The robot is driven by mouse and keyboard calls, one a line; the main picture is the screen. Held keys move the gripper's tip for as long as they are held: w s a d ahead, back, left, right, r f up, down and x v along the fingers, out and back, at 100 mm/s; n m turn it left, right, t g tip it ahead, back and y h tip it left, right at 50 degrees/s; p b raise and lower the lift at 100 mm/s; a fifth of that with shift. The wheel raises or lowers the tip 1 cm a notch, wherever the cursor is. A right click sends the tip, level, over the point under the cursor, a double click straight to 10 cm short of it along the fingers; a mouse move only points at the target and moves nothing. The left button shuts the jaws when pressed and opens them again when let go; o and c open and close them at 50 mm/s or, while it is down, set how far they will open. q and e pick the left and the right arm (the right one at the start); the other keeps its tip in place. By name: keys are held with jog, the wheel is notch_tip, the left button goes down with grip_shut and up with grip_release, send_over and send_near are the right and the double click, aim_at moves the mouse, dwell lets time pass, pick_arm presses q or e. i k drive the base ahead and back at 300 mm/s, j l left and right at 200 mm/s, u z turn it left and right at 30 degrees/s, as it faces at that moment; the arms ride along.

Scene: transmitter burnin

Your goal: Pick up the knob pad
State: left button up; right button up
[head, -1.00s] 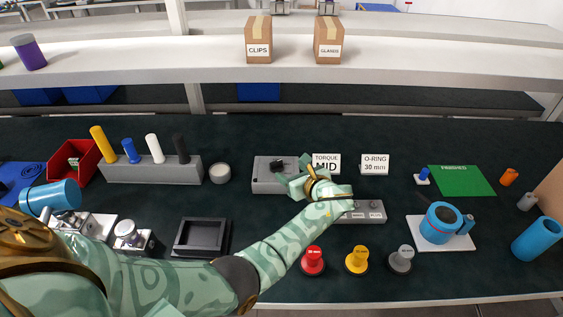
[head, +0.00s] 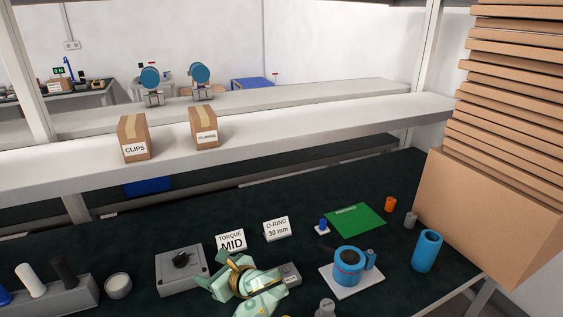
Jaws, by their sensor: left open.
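A grey box with a black knob on top (head: 182,270), which fits the name knob pad, sits on the dark bench at lower middle-left. A smaller grey pad with labelled buttons (head: 291,274) lies to its right, partly hidden by my left gripper. My left gripper (head: 229,272), pale green with a gold ring, is open just right of the knob box. I see nothing held in it. I cannot tell whether it touches the box or the button pad. My right gripper is not in view.
The TORQUE MID sign (head: 231,241) and O-RING sign (head: 276,229) stand behind the gripper. A blue round device on a white plate (head: 339,290) and a blue cylinder (head: 426,251) are to the right. Stacked cardboard (head: 490,215) blocks the right end. A white shelf (head: 290,128) runs behind.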

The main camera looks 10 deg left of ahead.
aim_at(321, 229)
jog(key=k+l, duration=0.1)
jog(key=l, duration=0.25)
jog(key=k+l, duration=0.15)
jog(key=l, duration=0.15)
jog(key=k+l, duration=0.1)
jog(key=l, duration=0.25)
jog(key=k+l, duration=0.1)
jog(key=l, duration=0.2)
